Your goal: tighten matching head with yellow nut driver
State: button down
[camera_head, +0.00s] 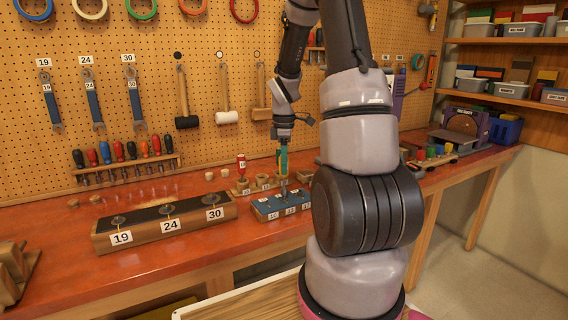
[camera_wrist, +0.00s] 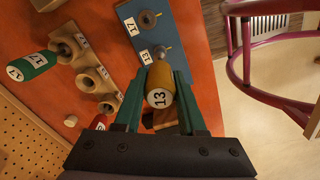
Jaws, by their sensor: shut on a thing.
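My gripper (camera_head: 283,172) points down above the blue-topped block (camera_head: 262,211) on the red bench. In the wrist view, my gripper (camera_wrist: 159,82) is shut on the yellow nut driver (camera_wrist: 160,88), whose end is labelled 13. The blue block (camera_wrist: 178,22) shows there with labels 17 and 13. A head (camera_wrist: 148,19) stands by label 17, and another head (camera_wrist: 160,51) by label 13 is partly behind the driver. The driver's shaft is hidden by its handle, so I cannot tell whether it sits on that head.
A wooden holder (camera_wrist: 84,66) beside the block has a green driver (camera_wrist: 30,66) labelled 17. A red driver (camera_head: 241,165) also stands there. A long block (camera_head: 165,223) labelled 19, 24 and 30 lies left. Pegboard tools hang behind. The front bench edge is clear.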

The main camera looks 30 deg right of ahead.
jog(key=shift+f, duration=0.85)
dwell(0.4)
jog(key=m, duration=1.4)
jog(key=shift+s+f+m, duration=0.1)
jog(key=shift+m, duration=0.3)
jog(key=shift+n, duration=0.4)
